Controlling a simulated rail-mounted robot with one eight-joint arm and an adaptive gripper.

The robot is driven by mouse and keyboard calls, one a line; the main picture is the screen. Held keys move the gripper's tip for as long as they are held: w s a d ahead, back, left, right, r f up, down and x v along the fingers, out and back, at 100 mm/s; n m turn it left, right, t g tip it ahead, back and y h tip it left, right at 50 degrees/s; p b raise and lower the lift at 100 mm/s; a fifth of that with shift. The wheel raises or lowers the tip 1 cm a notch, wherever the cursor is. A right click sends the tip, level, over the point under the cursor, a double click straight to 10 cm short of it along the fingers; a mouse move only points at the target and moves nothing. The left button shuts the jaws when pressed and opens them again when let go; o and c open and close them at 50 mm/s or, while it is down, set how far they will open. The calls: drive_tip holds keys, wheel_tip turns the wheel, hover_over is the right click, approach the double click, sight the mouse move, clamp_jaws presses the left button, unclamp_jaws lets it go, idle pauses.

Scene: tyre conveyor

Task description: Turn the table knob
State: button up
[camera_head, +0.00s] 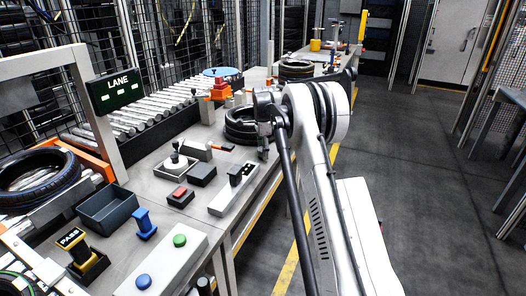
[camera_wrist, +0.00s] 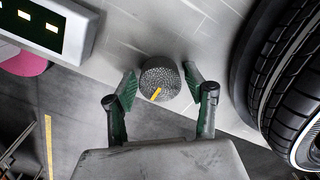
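In the wrist view, a round grey knob (camera_wrist: 160,78) with a knurled top and a yellow pointer mark stands on the light table top (camera_wrist: 130,35). The pointer slants toward the lower left of the picture. My gripper (camera_wrist: 161,80) has one green-padded finger on each side of the knob. Both fingers are spread, with a narrow gap seeming to show between each finger and the knob. In the head view, my gripper (camera_head: 263,143) is low over the table's right edge, beside black tyres (camera_head: 240,122). The knob is hard to make out there.
A tyre (camera_wrist: 288,75) stands close to the right of my gripper in the wrist view. A white box with a dark lit panel (camera_wrist: 45,22) is at upper left. Switches, a grey bin (camera_head: 107,207) and a LANE sign (camera_head: 116,92) stand along the table.

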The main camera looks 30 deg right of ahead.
drive_tip(key=c, duration=0.8)
drive_tip(key=n, duration=0.5)
drive_tip(key=shift+n, duration=0.4)
drive_tip(key=n, duration=1.1)
drive_tip(key=shift+n, duration=0.4)
drive_tip(key=n, duration=0.6)
drive_tip(key=shift+n, duration=0.3)
